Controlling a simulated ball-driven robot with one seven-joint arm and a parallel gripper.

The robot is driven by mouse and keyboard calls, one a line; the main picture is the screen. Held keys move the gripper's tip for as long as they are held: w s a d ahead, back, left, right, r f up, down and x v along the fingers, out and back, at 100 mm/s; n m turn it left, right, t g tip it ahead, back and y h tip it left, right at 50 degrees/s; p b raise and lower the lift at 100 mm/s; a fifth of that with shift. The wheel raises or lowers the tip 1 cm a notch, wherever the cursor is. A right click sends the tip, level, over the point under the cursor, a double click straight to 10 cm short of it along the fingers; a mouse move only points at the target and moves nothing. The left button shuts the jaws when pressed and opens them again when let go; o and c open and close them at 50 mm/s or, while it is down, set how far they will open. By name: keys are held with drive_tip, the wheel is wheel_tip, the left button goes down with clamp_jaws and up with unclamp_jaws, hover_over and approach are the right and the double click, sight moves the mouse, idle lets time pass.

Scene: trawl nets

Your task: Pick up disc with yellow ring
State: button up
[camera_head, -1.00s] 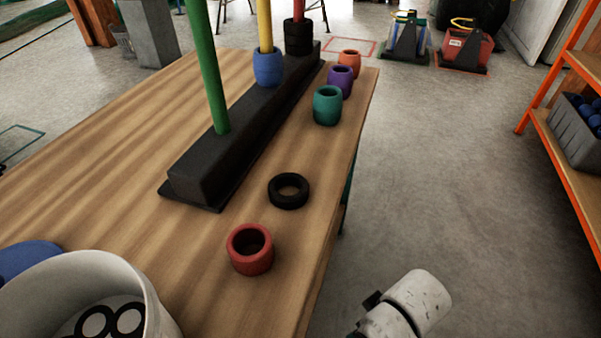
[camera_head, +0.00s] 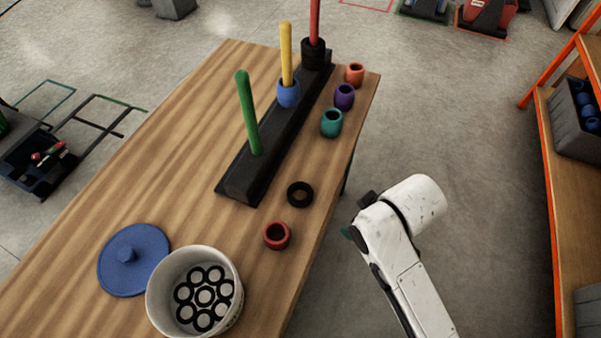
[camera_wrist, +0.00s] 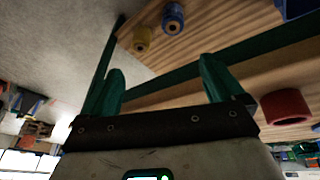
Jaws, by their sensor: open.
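I cannot make out a disc with a yellow ring for certain. The wrist view shows a small yellow round piece (camera_wrist: 141,38) beside a blue one (camera_wrist: 172,18) on a wooden surface; their full shape is unclear. In the head view, a white bucket (camera_head: 162,318) holds several discs (camera_head: 205,296) with black rings and pale centres; no yellow shows on them. My gripper (camera_wrist: 160,68) is open, its two green fingers apart with nothing between them. In the head view my arm is right of the table, and most of the gripper is hidden.
On the wooden table (camera_head: 150,185), a black base (camera_head: 240,182) carries green, yellow and red posts. A black ring (camera_head: 300,194), red ring (camera_head: 277,236) and several coloured rings line the right side. A blue lid (camera_head: 134,260) lies left of the bucket. Orange shelving (camera_head: 550,200) stands right.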

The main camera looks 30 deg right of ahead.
drive_tip(key=w+d+r+n+h+p, duration=0.1)
drive_tip(key=w+r+n+p, duration=0.6)
drive_tip(key=r, duration=0.5)
drive_tip(key=n+g+y+b, duration=0.2)
drive_tip(key=n+g, duration=0.2)
drive_tip(key=n, duration=0.5)
hover_over(300, 197)
wheel_tip(300, 197, down, 5)
drive_tip(key=shift+w+d+f, duration=0.1)
drive_tip(key=shift+f, duration=2.9)
drive_tip(key=shift+c, duration=0.3)
drive_tip(key=c, duration=1.1)
